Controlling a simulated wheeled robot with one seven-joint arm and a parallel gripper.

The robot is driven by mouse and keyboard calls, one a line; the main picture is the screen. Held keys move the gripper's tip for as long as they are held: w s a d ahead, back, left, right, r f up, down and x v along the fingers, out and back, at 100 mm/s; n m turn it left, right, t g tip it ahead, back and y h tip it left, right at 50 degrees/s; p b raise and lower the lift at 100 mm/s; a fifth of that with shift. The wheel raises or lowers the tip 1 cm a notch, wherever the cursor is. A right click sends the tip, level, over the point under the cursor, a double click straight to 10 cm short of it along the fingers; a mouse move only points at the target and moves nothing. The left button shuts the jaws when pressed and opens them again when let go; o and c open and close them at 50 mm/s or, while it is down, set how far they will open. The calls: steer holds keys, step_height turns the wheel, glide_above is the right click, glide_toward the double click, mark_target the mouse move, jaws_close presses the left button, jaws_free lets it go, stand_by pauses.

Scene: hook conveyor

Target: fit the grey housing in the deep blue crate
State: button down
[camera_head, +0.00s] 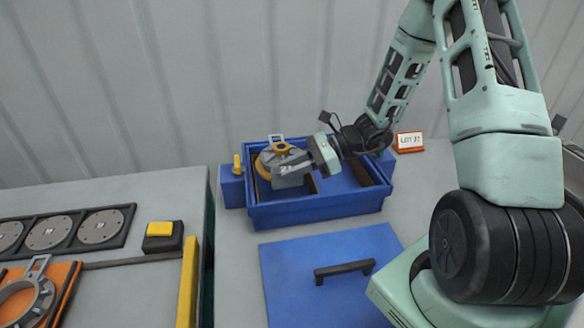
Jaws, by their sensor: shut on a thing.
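The grey housing (290,181) is at the left part of the deep blue crate (318,213), within its rim as seen from here. A yellow ring and a yellow cap show on it. My gripper (304,164) reaches in from the right and is shut on the housing. The crate stands open, with dark strips inside and a bare blue floor to the right of the housing. The housing's underside is hidden behind the crate's front wall and my gripper, so I cannot tell whether it touches the floor.
A blue lid (300,288) with a black handle (344,270) lies in front of the crate. A sign (409,142) reading about "LOT 31" stands at the back right. At left, a bench holds a black tray (75,238) of discs, a yellow button (161,229) and an orange fixture (62,275).

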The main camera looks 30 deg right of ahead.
mark_target(292, 186)
steer(key=shift+r, duration=0.15)
steer(key=shift+f, duration=0.3)
steer(key=shift+w, duration=0.1)
steer(key=shift+f+b, duration=2.05)
steer(key=shift+f, duration=0.75)
stand_by(1.9)
steer(key=c, duration=1.1)
jaws_free()
